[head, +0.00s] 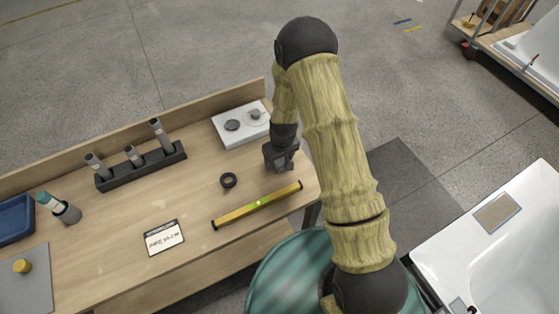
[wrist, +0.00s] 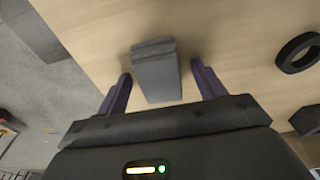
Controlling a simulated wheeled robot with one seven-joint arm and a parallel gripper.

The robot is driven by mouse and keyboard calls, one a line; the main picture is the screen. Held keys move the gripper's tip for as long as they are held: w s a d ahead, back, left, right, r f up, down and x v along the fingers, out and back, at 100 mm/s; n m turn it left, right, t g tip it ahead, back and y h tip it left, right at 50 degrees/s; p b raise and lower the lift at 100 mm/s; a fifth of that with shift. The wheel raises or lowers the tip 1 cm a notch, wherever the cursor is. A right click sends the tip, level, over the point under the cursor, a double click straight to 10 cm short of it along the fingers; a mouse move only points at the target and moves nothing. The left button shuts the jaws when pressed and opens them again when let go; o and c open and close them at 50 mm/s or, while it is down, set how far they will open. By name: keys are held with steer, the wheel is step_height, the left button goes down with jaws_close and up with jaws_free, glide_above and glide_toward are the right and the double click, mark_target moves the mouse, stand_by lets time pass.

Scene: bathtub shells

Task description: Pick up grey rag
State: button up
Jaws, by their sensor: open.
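The grey rag (wrist: 156,78) is a folded, narrow grey piece lying on the wooden tabletop in the wrist view. My gripper (wrist: 161,69) is open, with one purple finger on each side of the rag and a gap to it on both sides. I cannot tell how high the fingers are above the table. In the head view my gripper (head: 280,162) points down near the right end of the workbench. The rag cannot be told apart from the gripper there.
On the workbench (head: 110,250), a black tape ring (head: 228,180) and a yellow level (head: 257,205) lie close to my gripper. A white tray with round items (head: 241,125) stands behind it. A rack of grey tubes (head: 140,166) stands farther left. The bench's right edge is close.

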steer(key=c, duration=1.1)
steer(key=shift+o, duration=0.2)
steer(key=shift+s, duration=0.1)
steer(key=shift+r, duration=0.1)
step_height(320, 180, up, 10)
steer(key=shift+f+b, duration=0.1)
steer(key=shift+b, duration=0.9)
steer(key=shift+o, duration=0.7)
steer(key=shift+c, duration=0.2)
